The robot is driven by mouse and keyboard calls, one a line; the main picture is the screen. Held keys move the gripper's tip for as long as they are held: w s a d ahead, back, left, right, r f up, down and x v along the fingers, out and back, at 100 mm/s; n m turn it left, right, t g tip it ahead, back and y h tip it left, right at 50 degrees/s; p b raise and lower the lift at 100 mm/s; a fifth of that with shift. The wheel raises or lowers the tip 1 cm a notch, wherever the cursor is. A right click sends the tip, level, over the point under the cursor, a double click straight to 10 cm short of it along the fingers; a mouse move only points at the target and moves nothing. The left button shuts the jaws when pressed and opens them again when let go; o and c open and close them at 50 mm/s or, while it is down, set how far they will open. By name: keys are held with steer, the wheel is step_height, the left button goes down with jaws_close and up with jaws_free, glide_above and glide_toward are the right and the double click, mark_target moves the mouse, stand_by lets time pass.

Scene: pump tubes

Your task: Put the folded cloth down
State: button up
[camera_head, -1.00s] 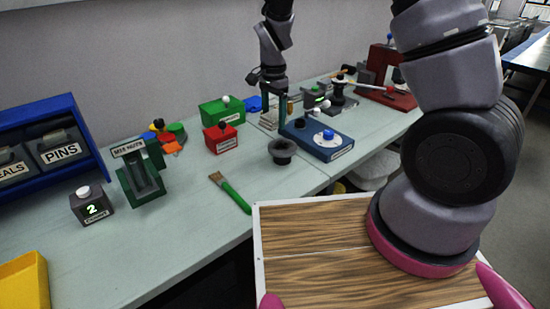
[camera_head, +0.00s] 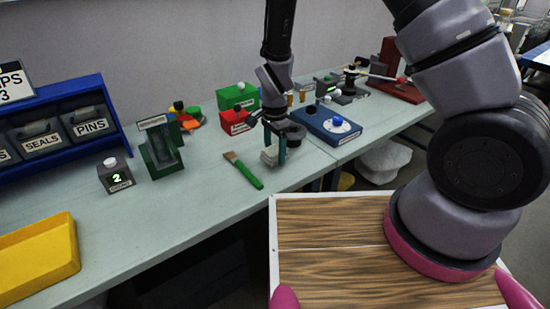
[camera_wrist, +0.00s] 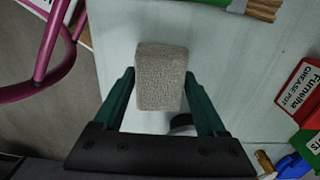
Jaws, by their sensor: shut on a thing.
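The folded cloth (camera_wrist: 160,78) is a small beige woven block. My gripper (camera_wrist: 160,90) is shut on it, with a green finger on each side in the wrist view. In the head view the cloth (camera_head: 268,156) is at the fingertips of my gripper (camera_head: 275,152), low over the pale bench (camera_head: 200,205), right of the green-handled brush (camera_head: 243,170). I cannot tell whether the cloth touches the bench. A dark round cup (camera_head: 294,134) stands just behind my gripper, partly hidden by it.
A red box (camera_head: 233,122), a green box (camera_head: 238,96) and a blue pump block (camera_head: 328,126) stand behind. A green stand (camera_head: 160,150), a counter (camera_head: 115,176) and a yellow tray (camera_head: 40,260) are to the left. Bare bench lies between brush and stand.

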mark_target(275, 159)
step_height(275, 159, down, 2)
steer(key=shift+f, duration=0.25)
steer(key=shift+f, duration=0.3)
